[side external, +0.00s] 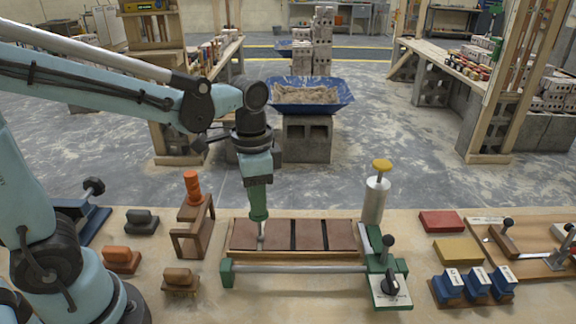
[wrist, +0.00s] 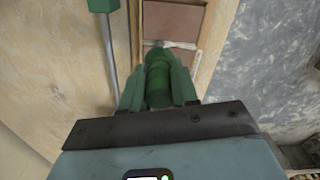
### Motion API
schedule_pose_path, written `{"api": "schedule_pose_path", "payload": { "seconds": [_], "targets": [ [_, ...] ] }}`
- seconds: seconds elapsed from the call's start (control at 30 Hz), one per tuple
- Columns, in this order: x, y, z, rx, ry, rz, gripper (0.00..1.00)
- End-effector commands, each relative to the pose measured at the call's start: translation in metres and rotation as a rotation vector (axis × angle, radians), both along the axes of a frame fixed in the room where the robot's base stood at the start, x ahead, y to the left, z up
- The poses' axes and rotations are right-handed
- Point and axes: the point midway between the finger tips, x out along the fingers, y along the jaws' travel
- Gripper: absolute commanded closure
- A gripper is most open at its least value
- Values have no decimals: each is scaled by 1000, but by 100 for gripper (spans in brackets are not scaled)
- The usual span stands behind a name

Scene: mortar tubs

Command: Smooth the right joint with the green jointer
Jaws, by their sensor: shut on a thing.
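My gripper (side external: 258,186) is shut on the green jointer (side external: 259,208), held upright over the left part of the brick panel (side external: 243,233). The jointer's pale metal tip reaches down to the panel near the left joint; I cannot tell whether it touches. The right joint (side external: 325,235) is a dark line between bricks, to the right of the tool; another dark joint (side external: 293,235) lies between them. In the wrist view, the jointer's ribbed green handle (wrist: 158,82) sits between the green fingers (wrist: 157,88), with a brick (wrist: 172,19) beyond it.
A wooden stand with an orange-handled tool (side external: 192,187) is at left. Blue blocks (side external: 476,285) lie at right.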

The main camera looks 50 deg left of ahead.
Motion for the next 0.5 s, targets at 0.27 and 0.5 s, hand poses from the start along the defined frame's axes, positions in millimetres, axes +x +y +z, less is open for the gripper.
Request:
{"api": "schedule_pose_path", "payload": {
  "seconds": [0.27,0.5],
  "targets": [
    [2,3,-1,9,-10,3,100],
    [8,9,0,9,-9,4,100]
  ]
}}
